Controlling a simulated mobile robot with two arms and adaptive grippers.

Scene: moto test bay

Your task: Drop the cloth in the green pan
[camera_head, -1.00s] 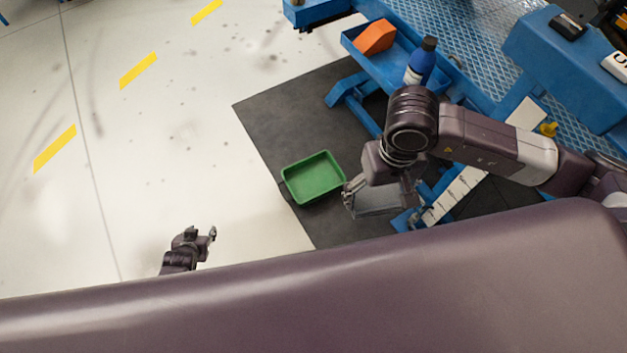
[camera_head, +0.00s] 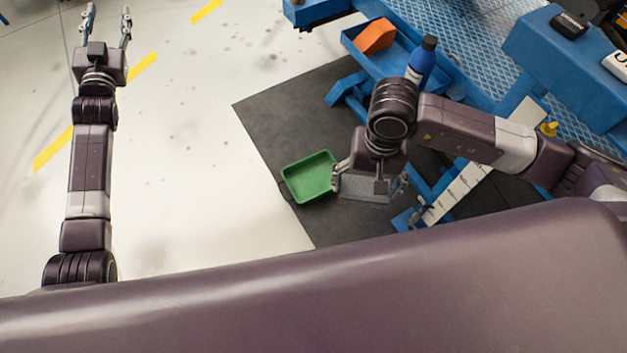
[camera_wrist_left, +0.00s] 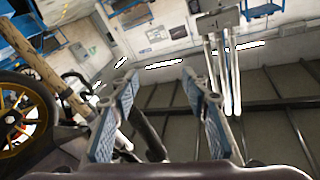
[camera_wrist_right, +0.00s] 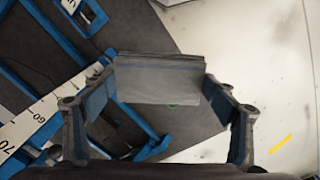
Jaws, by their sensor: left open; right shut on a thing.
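The green pan (camera_head: 311,178) lies on the dark mat and looks empty in the head view. My right gripper (camera_head: 368,184) is shut on the grey folded cloth (camera_head: 362,190), just right of the pan. In the right wrist view the cloth (camera_wrist_right: 158,80) spans between the fingers and hides nearly all of the pan; only a sliver of green shows below it. I cannot tell the cloth's height above the mat. My left gripper (camera_head: 107,16) is open and empty at the top left, over the pale floor; its spread fingers also show in the left wrist view (camera_wrist_left: 160,105).
The dark mat (camera_head: 275,115) lies on pale floor with yellow marks. To the right stands a blue bench frame with a blue tray (camera_head: 385,68), an orange block (camera_head: 375,37) and a blue bottle (camera_head: 421,62). Floor left of the mat is clear.

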